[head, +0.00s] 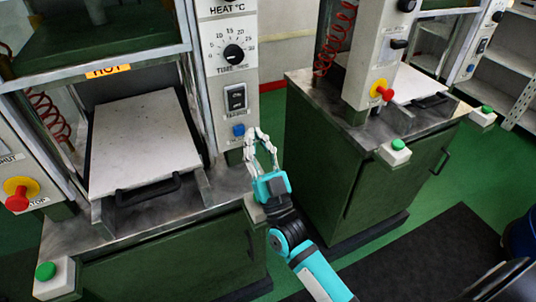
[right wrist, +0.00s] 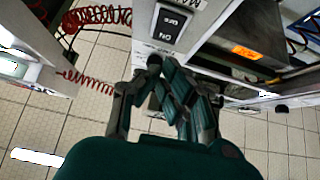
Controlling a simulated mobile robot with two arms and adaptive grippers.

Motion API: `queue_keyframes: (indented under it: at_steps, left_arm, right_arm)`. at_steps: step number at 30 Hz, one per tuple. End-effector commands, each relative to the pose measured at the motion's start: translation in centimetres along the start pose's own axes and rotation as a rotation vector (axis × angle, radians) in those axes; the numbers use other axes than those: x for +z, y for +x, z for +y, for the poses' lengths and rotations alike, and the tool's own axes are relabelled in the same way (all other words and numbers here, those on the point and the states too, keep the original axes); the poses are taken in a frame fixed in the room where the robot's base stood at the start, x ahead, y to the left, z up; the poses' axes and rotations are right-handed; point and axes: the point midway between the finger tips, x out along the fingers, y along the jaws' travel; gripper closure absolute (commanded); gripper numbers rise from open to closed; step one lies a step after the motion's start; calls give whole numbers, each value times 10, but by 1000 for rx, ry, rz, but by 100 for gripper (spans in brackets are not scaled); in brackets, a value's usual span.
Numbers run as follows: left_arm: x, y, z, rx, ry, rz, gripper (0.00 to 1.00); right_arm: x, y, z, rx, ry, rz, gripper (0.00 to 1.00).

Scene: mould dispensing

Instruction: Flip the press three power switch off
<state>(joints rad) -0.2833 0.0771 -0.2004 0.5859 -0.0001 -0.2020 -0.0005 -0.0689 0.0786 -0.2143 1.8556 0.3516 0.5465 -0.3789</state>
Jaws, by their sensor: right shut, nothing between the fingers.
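A dark rocker power switch (head: 236,97) is set in the white control panel of the near press, under the heat and time dial. It also shows at the top of the right wrist view (right wrist: 170,24), with OFF and ON lettering upside down. I cannot tell which way it is tipped or read the press's number. My right gripper (head: 258,135) is shut and empty, just below and right of the switch, beside the blue button (head: 239,130). In the right wrist view its fingertips (right wrist: 160,66) sit just short of the switch, apart from it. My left gripper is not in view.
The near press has a pale plate (head: 140,140) with a dark handle, a red stop button (head: 17,198) and a green button (head: 46,270). A second press cabinet (head: 375,165) stands right, with a red stop button (head: 381,91). Green floor lies between them.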

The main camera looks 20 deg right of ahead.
Motion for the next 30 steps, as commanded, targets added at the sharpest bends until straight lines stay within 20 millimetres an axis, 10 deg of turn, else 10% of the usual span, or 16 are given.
queue_keyframes:
  at_steps: [10,30]
  left_arm:
    - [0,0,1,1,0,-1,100]
    - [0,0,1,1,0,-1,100]
  right_arm:
    - [-40,-47,0,-1,-1,-2,100]
    - [-46,-52,0,0,-1,0,100]
